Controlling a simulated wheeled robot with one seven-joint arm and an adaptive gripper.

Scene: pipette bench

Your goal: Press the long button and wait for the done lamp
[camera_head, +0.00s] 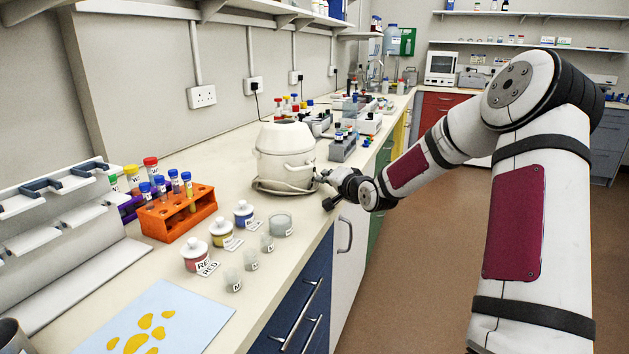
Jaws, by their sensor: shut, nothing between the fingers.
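A round white bench machine (285,155) with a domed lid stands on the bench by its front edge. My gripper (322,176) is shut and empty, at the right side of this machine, low on its front. I cannot tell whether the fingertips touch it. The long button and the done lamp cannot be made out; the gripper may cover that part of the machine.
An orange tube rack (178,213), a red-labelled jar (196,256) and several small pots stand left of the machine. A grey rack (343,148) with tubes stands behind it. A blue sheet (190,308) with yellow shapes lies at front left. The floor (420,270) is clear.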

